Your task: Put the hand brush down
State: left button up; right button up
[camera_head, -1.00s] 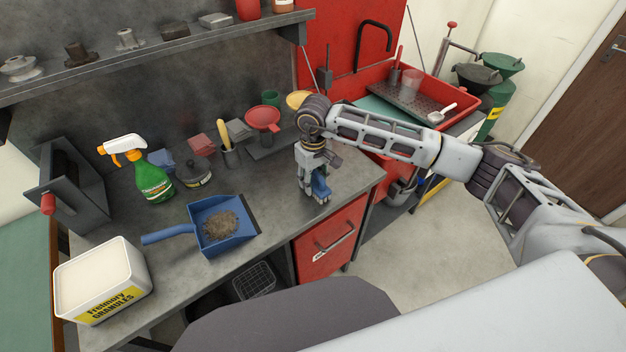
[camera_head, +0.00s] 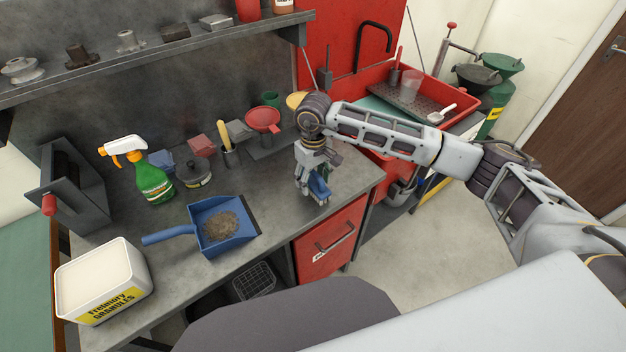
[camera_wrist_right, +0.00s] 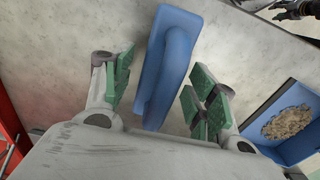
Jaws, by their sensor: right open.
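The blue hand brush (camera_head: 320,187) stands at the right end of the grey workbench (camera_head: 275,198), largely hidden by my right gripper in the head view. My right gripper (camera_head: 311,190) is open above it. In the right wrist view the brush's blue handle (camera_wrist_right: 168,65) lies between the green-padded fingers of my right gripper (camera_wrist_right: 160,92), with gaps on both sides. I cannot tell whether the bristles touch the bench.
A blue dustpan (camera_head: 226,242) holding brown debris (camera_head: 221,226) lies left of the brush. A white granules tub (camera_head: 104,280), a green spray bottle (camera_head: 153,182) and a red funnel (camera_head: 262,119) also stand on the bench. The bench's front edge is close to the brush.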

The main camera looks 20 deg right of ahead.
aim_at(313, 170)
notch_tip(313, 170, up, 4)
jog(key=shift+r+p, duration=0.1)
jog(key=shift+p, duration=0.4)
notch_tip(313, 170, up, 6)
jog(key=shift+r+p, duration=0.2)
jog(key=shift+p, duration=0.6)
jog(key=shift+d+r, duration=0.1)
jog(key=shift+r, duration=0.15)
pick_arm(q)
jog(key=shift+h, duration=0.3)
jog(key=d+r, duration=0.1)
jog(key=s+d, duration=0.1)
jog(key=d, duration=0.1)
jog(key=d+r, duration=0.1)
jog(key=d, duration=0.1)
jog(key=shift+s+r, duration=0.2)
jog(key=shift+r, duration=0.15)
